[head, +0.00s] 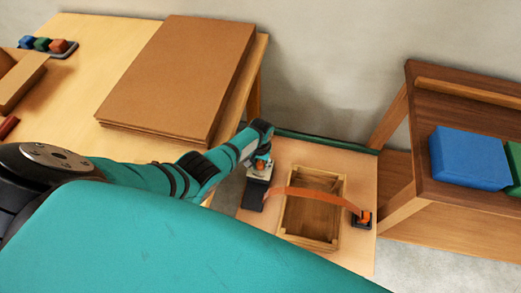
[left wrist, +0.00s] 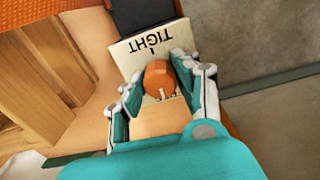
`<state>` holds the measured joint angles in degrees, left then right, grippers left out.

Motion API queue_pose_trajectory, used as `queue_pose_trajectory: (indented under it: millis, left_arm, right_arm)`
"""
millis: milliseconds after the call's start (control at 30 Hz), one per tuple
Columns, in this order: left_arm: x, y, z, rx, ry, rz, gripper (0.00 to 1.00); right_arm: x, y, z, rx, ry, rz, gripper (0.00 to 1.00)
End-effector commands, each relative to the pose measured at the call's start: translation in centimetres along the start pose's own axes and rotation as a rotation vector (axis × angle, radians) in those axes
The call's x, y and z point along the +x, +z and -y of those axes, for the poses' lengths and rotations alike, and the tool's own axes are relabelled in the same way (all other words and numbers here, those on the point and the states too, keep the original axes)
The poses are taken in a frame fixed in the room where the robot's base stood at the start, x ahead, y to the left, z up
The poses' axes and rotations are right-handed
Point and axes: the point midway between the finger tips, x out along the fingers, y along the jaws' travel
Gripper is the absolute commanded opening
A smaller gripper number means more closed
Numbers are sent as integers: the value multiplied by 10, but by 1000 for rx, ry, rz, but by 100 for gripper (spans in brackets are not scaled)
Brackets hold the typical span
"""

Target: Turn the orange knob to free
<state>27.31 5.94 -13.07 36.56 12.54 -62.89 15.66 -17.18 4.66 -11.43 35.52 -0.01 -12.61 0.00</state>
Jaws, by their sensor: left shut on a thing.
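The orange knob (left wrist: 159,78) sits on a pale plate (left wrist: 148,47) that reads TIGHT, upside down in the left wrist view. A small white mark on the knob is on its lower side, away from that word. No other word on the plate can be read. My left gripper (left wrist: 158,84) is shut on the knob, with a finger on each side. In the head view, my left gripper (head: 262,153) reaches down to the knob (head: 261,165) on its dark-based block. An orange strap (head: 312,194) runs from there across a wooden crate (head: 333,243). My right gripper is not in view.
A dark buckle with an orange part (head: 361,219) stands at the strap's right end. A table with brown boards (head: 180,75) is at left. A wooden shelf (head: 460,105) with a blue block (head: 469,157) is at right. A wall is close behind.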

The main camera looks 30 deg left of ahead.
Motion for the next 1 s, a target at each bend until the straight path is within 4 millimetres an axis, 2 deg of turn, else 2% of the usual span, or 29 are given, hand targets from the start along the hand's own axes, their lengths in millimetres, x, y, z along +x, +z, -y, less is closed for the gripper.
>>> queue_pose_trajectory:
  millis: [633,667,700,833,1000]
  left_arm:
    - [-1,-1,0,-56,0,-2,0]
    - [-1,-1,0,-55,0,-2,33]
    - [-1,-1,0,-55,0,-2,38]
    - [-1,-1,0,-54,0,-2,54]
    - [0,0,0,-53,0,-1,54]
  right_arm:
    - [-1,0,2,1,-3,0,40]
    - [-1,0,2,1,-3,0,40]
    - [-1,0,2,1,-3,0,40]
    - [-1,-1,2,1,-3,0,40]
    - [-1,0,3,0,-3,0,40]
